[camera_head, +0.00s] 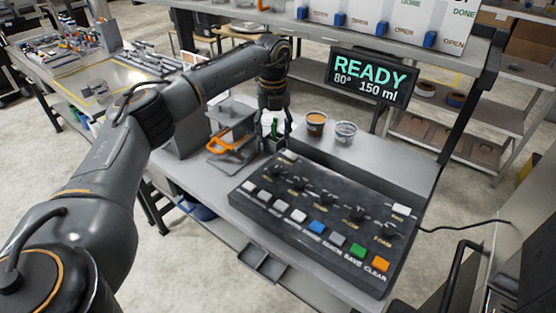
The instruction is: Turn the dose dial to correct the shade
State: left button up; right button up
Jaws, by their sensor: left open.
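The black control panel (316,240) lies on the grey bench with a row of dark dials. The TEMP, FLOW and FOAM labels are on the right part. The dose label is too small to read surely, but it seems to belong to the second dial from the left (298,183). A cup with orange-brown contents (316,123) and a cup with grey contents (345,132) stand behind the panel. My left gripper (274,128) points down, open, left of the cups and behind the panel, apart from the dials. My right gripper is out of view.
A display (371,80) reads READY, 80°, 150 ml. A grey device with an orange handle (230,146) stands left of my gripper. Coloured buttons line the panel's front. A shelf with blue latches (430,38) is behind. Bare bench (395,163) lies right of the cups.

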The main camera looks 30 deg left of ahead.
aim_at(274, 168)
pick_arm(q)
jog(key=f, duration=0.1)
jog(key=f+p, duration=0.1)
jog(key=f, duration=0.3)
jog(key=shift+s+f+p, duration=0.15)
jog(key=shift+s+p, duration=0.2)
jog(key=f, duration=0.2)
jog(key=f+p, duration=0.1)
jog(key=f, duration=0.2)
jog(key=shift+w+f, duration=0.3)
jog(key=shift+f, duration=0.7)
jog(key=c, duration=1.1)
jog(key=shift+c, duration=0.3)
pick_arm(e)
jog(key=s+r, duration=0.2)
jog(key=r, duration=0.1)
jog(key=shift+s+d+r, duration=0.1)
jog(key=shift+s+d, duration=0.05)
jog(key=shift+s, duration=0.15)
